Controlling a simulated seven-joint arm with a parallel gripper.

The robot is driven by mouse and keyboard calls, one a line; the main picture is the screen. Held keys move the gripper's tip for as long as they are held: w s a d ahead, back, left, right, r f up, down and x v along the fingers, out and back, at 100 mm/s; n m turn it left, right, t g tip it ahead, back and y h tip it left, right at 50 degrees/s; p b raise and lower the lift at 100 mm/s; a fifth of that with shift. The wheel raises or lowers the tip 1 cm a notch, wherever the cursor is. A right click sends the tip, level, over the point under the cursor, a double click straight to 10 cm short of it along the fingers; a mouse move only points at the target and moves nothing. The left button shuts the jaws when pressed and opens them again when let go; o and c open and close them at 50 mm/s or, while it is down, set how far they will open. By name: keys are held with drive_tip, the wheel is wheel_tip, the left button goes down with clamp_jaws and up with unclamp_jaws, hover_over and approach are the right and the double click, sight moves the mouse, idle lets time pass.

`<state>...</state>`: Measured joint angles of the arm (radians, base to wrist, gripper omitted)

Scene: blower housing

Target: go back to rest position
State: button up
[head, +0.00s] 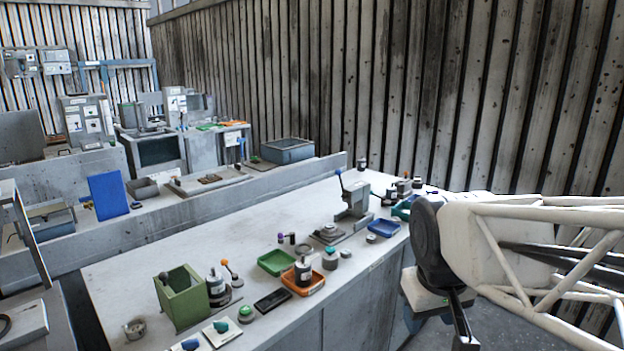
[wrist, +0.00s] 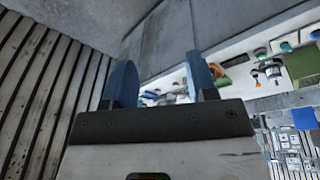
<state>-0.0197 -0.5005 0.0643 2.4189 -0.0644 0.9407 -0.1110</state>
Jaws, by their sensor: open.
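My gripper shows in the wrist view (wrist: 163,80) with its two blue fingers spread apart and nothing between them. In the head view my white arm (head: 470,240) is at the right, in front of the bench's right end. A dark part of it hangs down there, and the fingertips are not clear in that view. The gripper appears to be off to the side of the workbench (head: 200,250) and touches nothing that I can see.
On the bench stand a green box (head: 181,297), an orange tray (head: 303,280), a green tray (head: 277,262), a lever press (head: 352,195) and a blue tray (head: 384,228). A low grey ledge (head: 250,190) runs behind them. The floor right of the bench looks clear.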

drive_tip(key=s+f+m, duration=0.2)
drive_tip(key=s+f, duration=0.1)
drive_tip(key=s, duration=0.4)
drive_tip(key=shift+s+y, duration=0.2)
drive_tip(key=shift+y, duration=0.1)
